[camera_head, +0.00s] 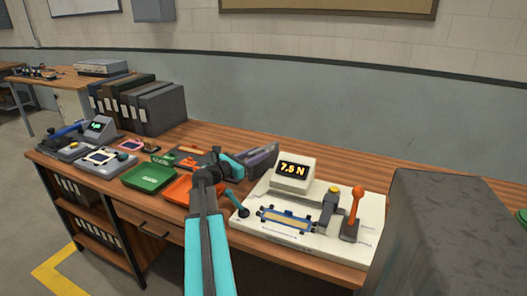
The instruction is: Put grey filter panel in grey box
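A flat purplish-grey piece (262,159) stands at a tilt just right of my arm's end, near the middle of the desk. It may be the grey filter panel, but its face is partly covered. My gripper (238,164) is at the left edge of this piece, and its fingers are too small and hidden to tell their state or whether they touch it. A large dark grey block-like shape (440,235) fills the right foreground. I cannot tell whether it is the grey box, and no opening shows.
A white test stand (315,240) with a "7.5 N" display and an orange-knobbed lever (354,210) stands right of my arm. A green tray (148,177) and an orange tray (178,190) lie to the left. Grey binders (160,108) stand at the back left.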

